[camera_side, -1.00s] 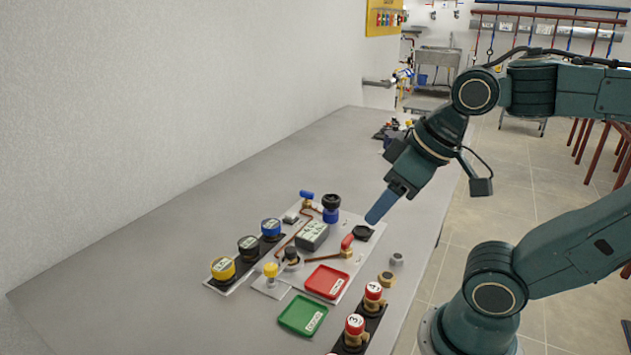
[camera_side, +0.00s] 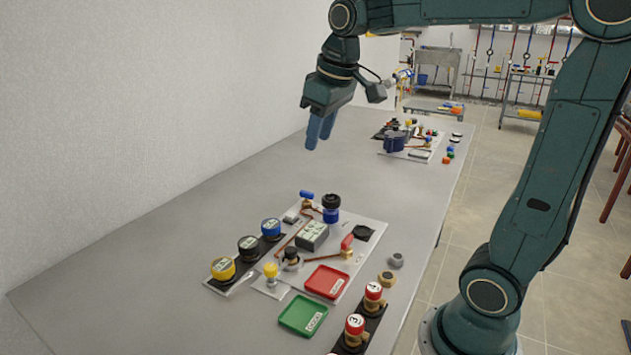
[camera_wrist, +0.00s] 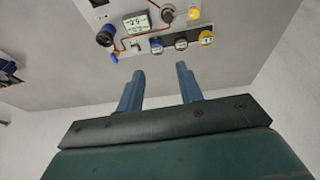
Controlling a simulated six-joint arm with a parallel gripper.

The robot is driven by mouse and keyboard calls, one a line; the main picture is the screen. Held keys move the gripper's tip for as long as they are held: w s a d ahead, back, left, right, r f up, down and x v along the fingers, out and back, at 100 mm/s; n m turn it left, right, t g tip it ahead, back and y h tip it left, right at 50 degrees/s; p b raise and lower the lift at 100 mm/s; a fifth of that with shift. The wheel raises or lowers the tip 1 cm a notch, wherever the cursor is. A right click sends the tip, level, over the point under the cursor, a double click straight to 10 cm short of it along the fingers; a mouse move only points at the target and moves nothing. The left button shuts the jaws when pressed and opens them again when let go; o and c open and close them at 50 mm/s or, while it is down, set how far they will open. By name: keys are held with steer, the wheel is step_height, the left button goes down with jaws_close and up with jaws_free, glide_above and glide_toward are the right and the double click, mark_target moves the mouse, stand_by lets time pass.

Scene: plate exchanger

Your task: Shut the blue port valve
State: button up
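The blue port valve shows as a small blue handle (camera_side: 306,195) on a brass-coloured fitting at the far edge of the grey panel (camera_side: 352,277). In the wrist view the blue handle (camera_wrist: 114,58) lies at the panel's near edge, left of the fingers. My gripper (camera_side: 319,141) hangs high above the table, beyond and above the valve, fingers pointing down. In the wrist view my gripper (camera_wrist: 160,70) has its two blue fingers well apart, with nothing between them. It does not touch the valve.
A black-topped blue fitting (camera_side: 331,207) stands close to the valve. Blue, black and yellow capped fittings (camera_side: 270,228) line the panel's left side. A red-handled valve (camera_side: 347,242), red tray (camera_side: 326,282) and green tray (camera_side: 303,315) are nearer. Bare table lies beyond the panel.

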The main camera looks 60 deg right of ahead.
steer(key=w+d+f+g, duration=0.2)
steer(key=w+d+f, duration=0.2)
steer(key=w+d, duration=0.65)
steer(key=g, duration=0.1)
glide_above(307, 192)
step_height(307, 192, down, 10)
steer(key=shift+w+d+r+y, duration=0.1)
steer(key=shift+d+r+y, duration=0.1)
steer(key=shift+y, duration=0.2)
steer(key=shift+a+f, duration=0.1)
step_height(307, 192, down, 14)
steer(key=shift+r, duration=0.2)
jaws_close()
